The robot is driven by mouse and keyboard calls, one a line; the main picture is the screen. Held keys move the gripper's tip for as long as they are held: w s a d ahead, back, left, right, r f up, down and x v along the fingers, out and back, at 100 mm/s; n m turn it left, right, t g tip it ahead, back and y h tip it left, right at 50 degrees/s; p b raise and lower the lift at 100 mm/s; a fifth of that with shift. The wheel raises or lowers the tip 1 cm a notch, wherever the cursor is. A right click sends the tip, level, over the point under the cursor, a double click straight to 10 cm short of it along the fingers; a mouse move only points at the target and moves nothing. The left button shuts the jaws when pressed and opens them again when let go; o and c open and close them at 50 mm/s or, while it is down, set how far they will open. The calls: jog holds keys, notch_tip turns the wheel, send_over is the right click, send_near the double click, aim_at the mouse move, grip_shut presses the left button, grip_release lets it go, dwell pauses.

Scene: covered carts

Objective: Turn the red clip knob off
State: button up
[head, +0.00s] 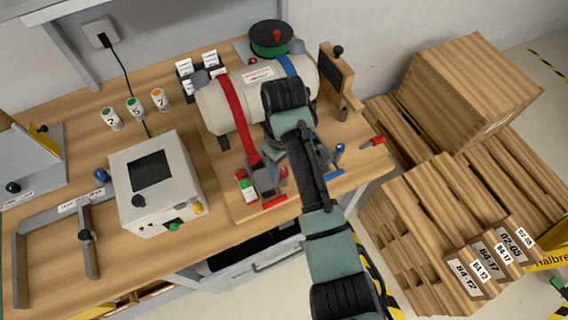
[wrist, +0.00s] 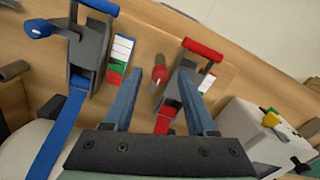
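The red clip (wrist: 178,84) is a grey buckle with a red bar handle on the red strap. In the head view the red clip (head: 262,180) sits at the bench's front edge, below the strapped cylinder. Its red knob (wrist: 158,73) sticks up beside the buckle; it also shows in the head view (head: 283,172). My gripper (wrist: 159,76) is open, with its two blue fingers on either side of the knob in the wrist view. I cannot tell whether the fingertips reach down to it. In the head view my arm partly hides the fingers.
A blue clip (wrist: 92,48) with a blue knob (wrist: 38,28) stands nearby. A white control box (head: 158,185) with coloured buttons stands to the left. The cream cylinder (head: 235,112) lies behind the clips. Wooden crates (head: 470,80) are at the right.

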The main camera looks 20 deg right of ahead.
notch_tip(320, 180, up, 6)
jog(key=shift+f+b, duration=0.25)
jog(key=shift+b, duration=0.15)
notch_tip(320, 180, up, 8)
jog(key=p, duration=0.7)
jog(key=shift+f, duration=0.25)
